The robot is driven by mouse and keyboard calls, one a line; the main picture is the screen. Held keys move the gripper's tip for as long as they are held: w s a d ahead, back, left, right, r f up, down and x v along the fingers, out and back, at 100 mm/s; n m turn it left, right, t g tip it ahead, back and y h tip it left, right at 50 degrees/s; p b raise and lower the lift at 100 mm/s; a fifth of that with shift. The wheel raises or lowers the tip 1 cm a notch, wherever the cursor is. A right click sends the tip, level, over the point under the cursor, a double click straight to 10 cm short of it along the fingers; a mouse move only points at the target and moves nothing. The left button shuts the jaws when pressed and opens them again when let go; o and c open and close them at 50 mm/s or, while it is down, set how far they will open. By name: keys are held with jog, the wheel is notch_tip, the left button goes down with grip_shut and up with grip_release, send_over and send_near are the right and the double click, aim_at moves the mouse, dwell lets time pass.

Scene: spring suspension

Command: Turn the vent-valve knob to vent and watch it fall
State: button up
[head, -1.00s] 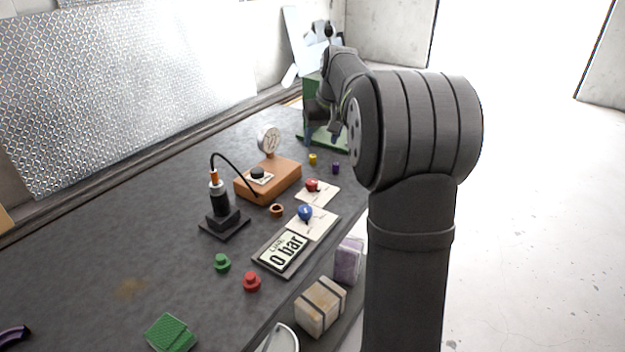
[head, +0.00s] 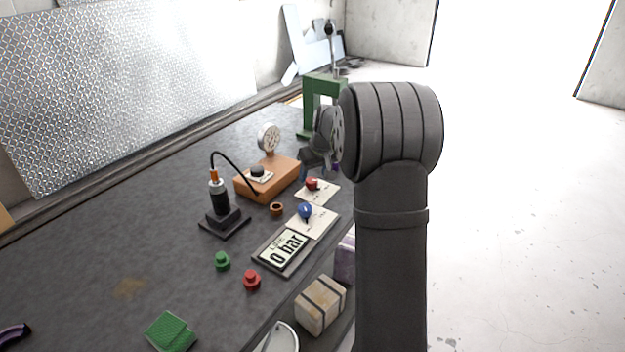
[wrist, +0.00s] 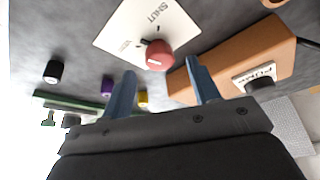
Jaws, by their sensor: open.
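The red knob (head: 312,184) sits on a cream plate (head: 328,190) at the right side of the bench. In the wrist view the red knob (wrist: 158,54) is on its plate (wrist: 128,25), which reads SHUT, with a second, hard-to-read label beside it. My gripper (wrist: 162,88) is open and empty; its two blue fingers point toward the knob, which shows between and beyond their tips, apart from them. In the head view my gripper (head: 308,172) is just behind the red knob, partly hidden by my arm. A display (head: 284,250) reads 0 bar.
An orange-brown box (head: 280,180) with a round gauge (head: 268,138) and a black knob (head: 257,171) stands left of the red knob. A blue knob (head: 305,210) is in front. A black cylinder on a stand (head: 220,205) is further left; a green press (head: 325,85) is behind.

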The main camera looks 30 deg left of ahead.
aim_at(312, 180)
jog(key=shift+x, duration=1.85)
jog(key=c, duration=1)
jog(key=shift+o, duration=0.2)
jog(key=shift+n, duration=0.3)
jog(key=shift+w+n+g+y, duration=0.15)
jog(key=shift+n+g, duration=0.45)
jog(key=shift+n, duration=0.7)
jog(key=shift+n+g+y, duration=0.15)
jog(key=shift+n+g, duration=0.45)
jog(key=shift+n, duration=0.7)
jog(key=o, duration=1)
jog(key=shift+c, duration=0.2)
